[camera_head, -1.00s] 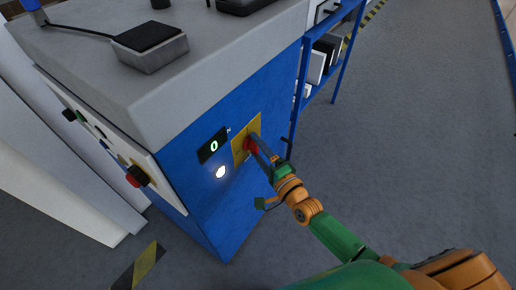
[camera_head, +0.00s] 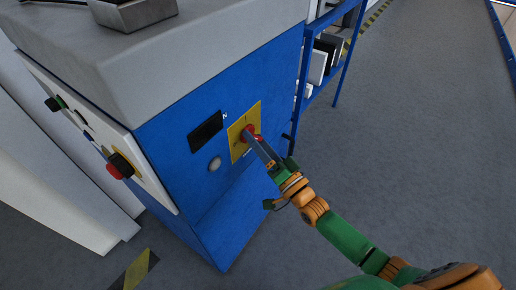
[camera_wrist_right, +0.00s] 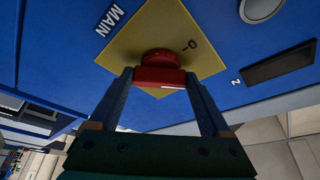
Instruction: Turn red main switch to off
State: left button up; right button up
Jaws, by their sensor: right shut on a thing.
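The red main switch (camera_head: 247,131) sits on a yellow plate (camera_head: 236,147) on the blue side of the machine cabinet. My right gripper (camera_head: 254,142) is shut on the switch handle. In the right wrist view, the fingers (camera_wrist_right: 159,78) lie on both sides of the red handle (camera_wrist_right: 160,84), and the round red base shows behind it. The word MAIN stands beside the plate. The plate's 0 and I marks are partly readable. The display (camera_head: 206,131) is dark and the round lamp (camera_head: 215,164) is unlit. My left gripper is not in view.
The cabinet's grey top (camera_head: 200,55) overhangs the blue panel. A white panel with a red and black button (camera_head: 118,167) is on the left face. A blue shelf rack (camera_head: 340,50) stands behind. The grey floor (camera_head: 430,130) at right is clear.

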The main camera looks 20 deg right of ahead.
jog(key=n+y+b, duration=0.1)
jog(key=n+b, duration=0.1)
jog(key=n, duration=0.1)
jog(key=n+y+b, duration=0.2)
jog(key=n, duration=0.2)
jog(key=shift+w+d+f+n+y, duration=0.1)
jog(key=shift+w+d+n+y, duration=0.05)
jog(key=shift+n+y, duration=0.15)
jog(key=n+g+y+b, duration=0.1)
jog(key=n+b, duration=0.1)
jog(key=n, duration=0.1)
jog(key=shift+n+y, duration=0.4)
jog(key=shift+d+n+g+y+b, duration=0.1)
jog(key=shift+n+g+y+b, duration=0.35)
jog(key=shift+n, duration=0.35)
jog(key=shift+r+n, duration=0.25)
jog(key=shift+n, duration=0.15)
jog(key=o, duration=1.2)
jog(key=shift+w+f, duration=0.1)
jog(key=b+v, duration=0.1)
jog(key=v, duration=0.6)
